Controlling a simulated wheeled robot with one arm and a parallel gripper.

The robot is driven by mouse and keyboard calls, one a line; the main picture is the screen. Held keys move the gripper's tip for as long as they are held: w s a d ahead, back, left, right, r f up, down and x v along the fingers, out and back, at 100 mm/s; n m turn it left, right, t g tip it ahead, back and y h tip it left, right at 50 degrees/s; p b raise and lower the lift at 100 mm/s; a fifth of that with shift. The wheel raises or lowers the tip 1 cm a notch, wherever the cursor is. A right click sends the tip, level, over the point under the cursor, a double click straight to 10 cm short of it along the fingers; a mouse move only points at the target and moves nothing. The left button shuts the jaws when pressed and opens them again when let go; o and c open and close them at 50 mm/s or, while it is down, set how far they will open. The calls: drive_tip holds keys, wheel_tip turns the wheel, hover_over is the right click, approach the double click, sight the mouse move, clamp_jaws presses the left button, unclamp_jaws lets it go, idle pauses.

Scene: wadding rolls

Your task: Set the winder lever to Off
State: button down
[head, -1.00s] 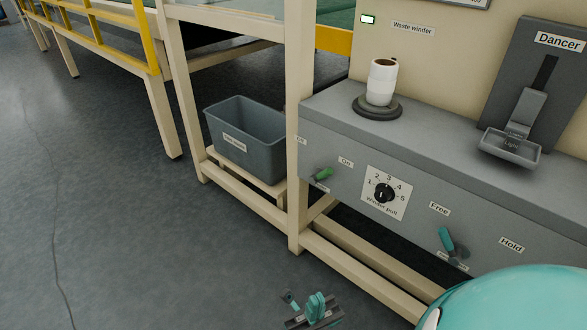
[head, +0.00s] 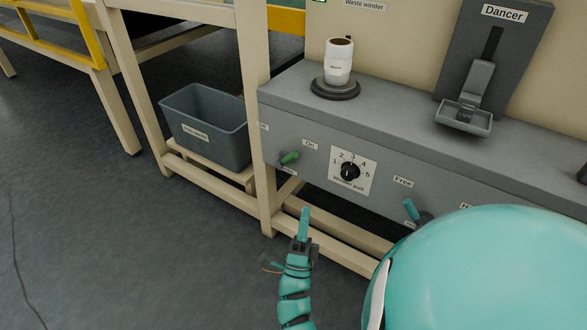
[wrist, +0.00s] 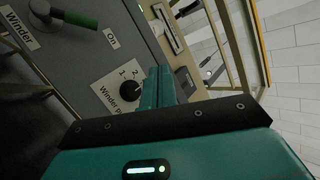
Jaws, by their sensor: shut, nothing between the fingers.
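The winder lever (head: 289,157) has a green handle on a grey pivot, on the front of the grey cabinet. It tilts to the upper right, towards the "On" label (head: 310,145). A label at its left (head: 263,126) is too small to read clearly. In the wrist view the lever (wrist: 75,18) is at the top left, beside the labels "Winder" and "On". My teal gripper (head: 305,213) is shut and empty, pointing up, below and slightly right of the lever in the head view. Its fingers (wrist: 157,86) in the wrist view do not touch the lever.
The winder pull dial (head: 350,171) is right of the lever, and a teal-handled lever (head: 411,210) marked "Free" is further right. A beige frame post (head: 256,100) stands just left of the lever. A grey bin (head: 207,130) is beyond it. A white roll (head: 339,62) stands on top.

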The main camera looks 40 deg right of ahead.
sight(288, 158)
drive_tip(key=w+d+f+m+g+y, duration=0.1)
drive_tip(key=w+d+f+m+y, duration=0.1)
drive_tip(key=w+f+m+y, duration=0.3)
wheel_tip(288, 158, down, 2)
drive_tip(key=shift+w+f+y+p, duration=0.15)
drive_tip(key=shift+w+y+p, duration=0.15)
drive_tip(key=shift+p, duration=0.1)
drive_tip(key=w+a+r+b+x, duration=0.1)
drive_tip(key=a+x, duration=0.1)
drive_tip(key=x, duration=1)
drive_tip(key=shift+w+d+r, duration=0.25)
drive_tip(key=shift+d, duration=0.05)
drive_tip(key=shift+r, duration=0.1)
drive_tip(key=shift+r+n+p, duration=0.2)
drive_tip(key=shift+n+p, duration=0.1)
drive_tip(key=shift+p, duration=0.3)
